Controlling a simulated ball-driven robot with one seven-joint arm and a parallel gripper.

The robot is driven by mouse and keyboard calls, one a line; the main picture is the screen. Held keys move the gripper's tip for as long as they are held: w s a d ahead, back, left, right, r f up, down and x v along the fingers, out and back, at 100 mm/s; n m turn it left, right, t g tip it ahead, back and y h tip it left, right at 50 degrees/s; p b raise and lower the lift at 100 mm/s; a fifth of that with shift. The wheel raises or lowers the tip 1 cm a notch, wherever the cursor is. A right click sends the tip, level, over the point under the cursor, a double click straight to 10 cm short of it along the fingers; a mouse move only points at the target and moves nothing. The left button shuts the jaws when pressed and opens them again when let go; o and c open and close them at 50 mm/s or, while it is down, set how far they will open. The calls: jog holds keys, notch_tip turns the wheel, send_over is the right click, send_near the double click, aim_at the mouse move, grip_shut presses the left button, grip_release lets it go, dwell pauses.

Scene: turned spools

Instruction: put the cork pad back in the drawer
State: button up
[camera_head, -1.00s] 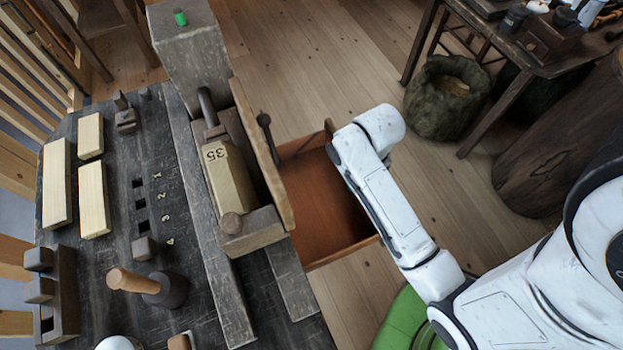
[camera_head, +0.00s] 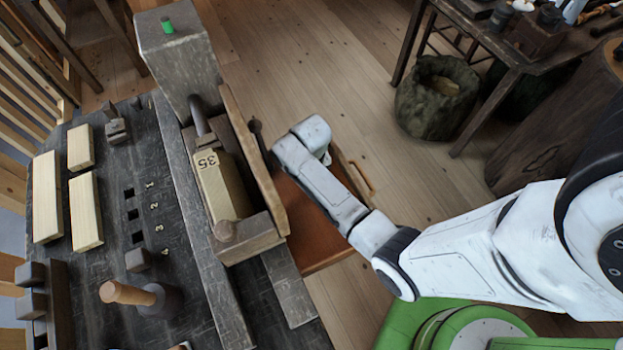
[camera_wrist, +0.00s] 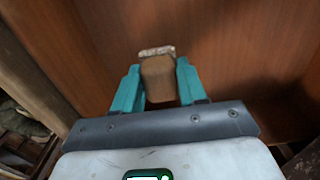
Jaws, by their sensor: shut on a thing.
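In the wrist view the cork pad (camera_wrist: 159,88), a brown block with a pale, rough far end, sits between the two teal fingers of my gripper (camera_wrist: 158,67). The fingers are shut on it. The open drawer (camera_head: 318,240), reddish-brown wood, stands out from the bench in the head view. Its brown inner boards (camera_wrist: 230,40) fill most of the wrist view beyond the pad. I cannot tell whether the pad touches the drawer floor. In the head view my arm's end covers part of the drawer and hides the fingers and pad.
The dark bench (camera_head: 185,270) holds a vise with a block marked 35 (camera_head: 222,188), pale wood blocks (camera_head: 86,210) and a mallet (camera_head: 140,295). A sack (camera_head: 437,97) stands on the floor by a table at the upper right.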

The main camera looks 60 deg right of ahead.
jog(key=shift+f, duration=0.8)
jog(key=shift+f, duration=0.15)
jog(key=o, duration=1.1)
notch_tip(320, 180, up, 11)
jog(key=shift+r+p, duration=0.1)
jog(key=shift+p, duration=0.25)
jog(key=shift+s+a+r, duration=0.1)
jog(key=shift+s+r, duration=0.05)
jog(key=shift+r, duration=0.3)
jog(key=s+a+r+n, duration=0.2)
jog(key=s+a+n, duration=0.1)
jog(key=s+a, duration=0.2)
jog(key=s+a+r+n+t, duration=0.1)
jog(key=s+a+n, duration=0.2)
jog(key=s+a, duration=0.3)
jog(key=s, duration=0.2)
jog(key=shift+s+r, duration=0.3)
jog(key=shift+r, duration=0.1)
